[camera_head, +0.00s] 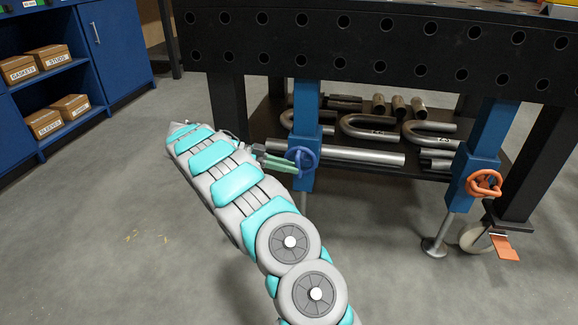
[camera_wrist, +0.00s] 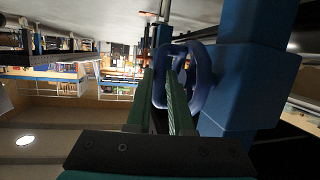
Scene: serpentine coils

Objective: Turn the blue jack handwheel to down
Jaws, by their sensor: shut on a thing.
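The blue jack handwheel (camera_head: 301,158) is mounted on a blue jack leg (camera_head: 307,110) under the front of the black table. My gripper (camera_head: 288,165) has green fingers and reaches the handwheel from the left. In the wrist view, the gripper (camera_wrist: 160,85) has its two fingers at the blue ring of the handwheel (camera_wrist: 200,78), shut on it. The exact contact on the ring is partly hidden by the fingers. The blue jack post (camera_wrist: 245,85) stands just right of the wheel in the wrist view.
The black perforated table (camera_head: 380,45) stands above the wheel. A second jack leg with an orange handwheel (camera_head: 484,184) is at the right. Bent metal pipes (camera_head: 370,130) lie on the lower shelf behind. A blue cabinet (camera_head: 115,40) stands far left. Floor at left is clear.

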